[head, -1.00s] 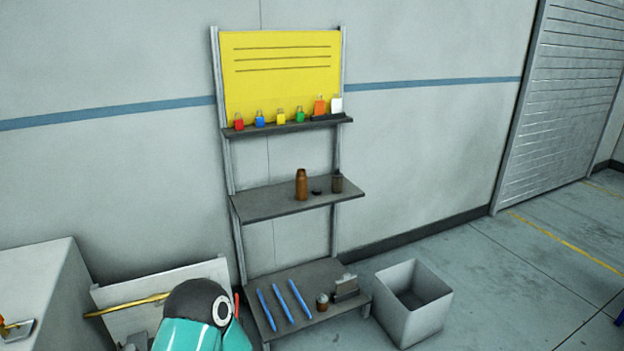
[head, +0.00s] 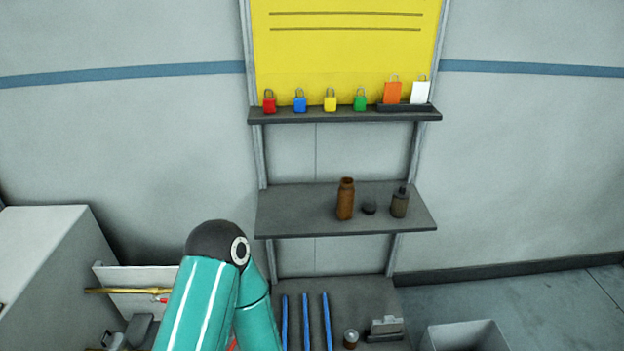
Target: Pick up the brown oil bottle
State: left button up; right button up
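On the middle shelf (head: 290,215) stand two upright bottles. The left one is a taller amber-brown bottle (head: 346,200) with an open-looking neck and no cap seen on it. The right one is a smaller, darker brown bottle (head: 400,205) with a black top. A small flat black disc (head: 369,208), like a cap, lies between them. I cannot tell for sure which bottle holds oil. A teal arm link of mine with a dark joint rises at the lower left, apart from the bottles. Neither of my grippers is in view.
The upper shelf (head: 330,116) carries several coloured padlocks and tags below a yellow board (head: 345,55). The bottom shelf (head: 367,300) holds blue sticks (head: 306,322), a small jar (head: 351,339) and a grey clip-like item (head: 385,328). A grey bin (head: 465,336) stands lower right.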

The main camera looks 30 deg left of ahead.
aim_at(346, 194)
jog(key=u, duration=0.4)
jog(key=i, duration=1.2)
jog(key=u, duration=0.55)
jog(key=k, duration=0.75)
jog(key=u, duration=0.2)
jog(key=i, duration=0.8)
jog(key=z, duration=0.15)
